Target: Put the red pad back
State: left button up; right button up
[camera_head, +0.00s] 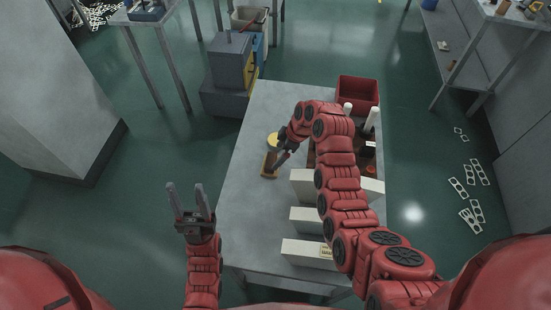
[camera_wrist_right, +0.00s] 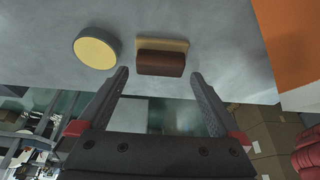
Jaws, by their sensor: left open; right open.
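A small block with a brown face and a tan edge (camera_wrist_right: 160,62) rests on the grey table; it also shows in the head view (camera_head: 268,165). A round pad with a yellow top and dark side (camera_wrist_right: 97,48) lies beside it, also seen in the head view (camera_head: 272,139). My right gripper (camera_wrist_right: 160,75) is open, its fingertips pointing at the brown block and apart from it. A small orange-red round thing (camera_head: 371,169) sits right of my right arm; I cannot tell whether it is the red pad. My left gripper (camera_head: 185,188) is open and empty, left of the table.
The table (camera_head: 245,205) has free room on its left side. White boxes (camera_head: 305,250) stand at its near right, partly hidden by my right arm. A red bin (camera_head: 357,92) and white cylinders (camera_head: 374,117) stand at the far right. A grey-blue machine (camera_head: 232,65) stands beyond the table.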

jog(key=p+v, duration=0.3)
jog(key=v, duration=0.4)
jog(key=shift+r, duration=0.3)
jog(key=shift+d, duration=0.15)
